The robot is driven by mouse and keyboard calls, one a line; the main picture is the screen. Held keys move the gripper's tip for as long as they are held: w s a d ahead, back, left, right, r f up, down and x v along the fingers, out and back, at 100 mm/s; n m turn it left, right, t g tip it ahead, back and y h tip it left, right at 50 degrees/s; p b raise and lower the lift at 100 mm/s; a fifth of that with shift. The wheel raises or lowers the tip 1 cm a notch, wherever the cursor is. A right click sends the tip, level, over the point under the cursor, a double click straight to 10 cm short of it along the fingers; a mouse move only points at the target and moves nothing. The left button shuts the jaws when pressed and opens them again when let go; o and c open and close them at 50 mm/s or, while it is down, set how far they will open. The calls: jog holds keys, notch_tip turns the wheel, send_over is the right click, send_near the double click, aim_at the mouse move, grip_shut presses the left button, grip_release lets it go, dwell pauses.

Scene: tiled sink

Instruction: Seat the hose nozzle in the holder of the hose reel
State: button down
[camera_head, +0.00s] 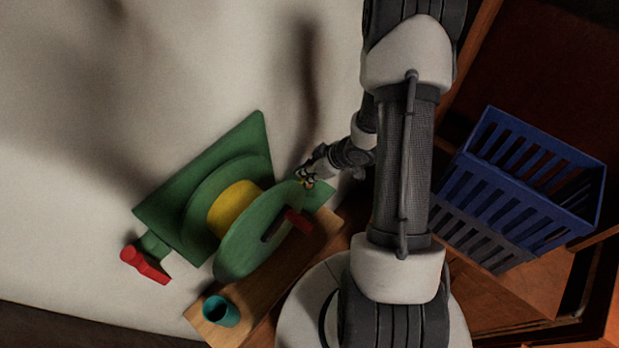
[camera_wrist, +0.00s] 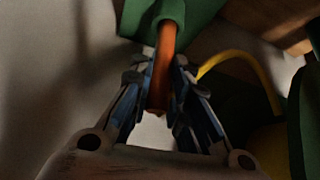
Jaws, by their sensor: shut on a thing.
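The hose reel (camera_head: 250,240) has green discs and a yellow drum (camera_head: 234,207), and is fixed to a green plate on the pale wall. My gripper (camera_head: 307,181) is at the reel's upper right edge, by a green part of it. In the wrist view my gripper (camera_wrist: 165,95) is shut on the orange hose nozzle (camera_wrist: 165,50). The nozzle's upper end meets a green rounded piece (camera_wrist: 168,12), apparently the holder; I cannot tell how deep it sits. The yellow hose (camera_wrist: 250,68) arcs to the right of the fingers. In the head view the nozzle is too small to make out clearly.
A red handle (camera_head: 299,221) sticks out from the reel's front disc. A red fitting (camera_head: 146,265) is at lower left. A teal cup (camera_head: 220,312) stands on a wooden board (camera_head: 262,288). A blue slatted crate (camera_head: 515,185) is at right. The upper left wall is clear.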

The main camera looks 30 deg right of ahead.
jog(key=shift+f+b, duration=0.35)
jog(key=shift+f, duration=0.9)
jog(key=shift+f, duration=0.2)
jog(key=c, duration=1.5)
grip_release()
jog(key=shift+r, duration=0.1)
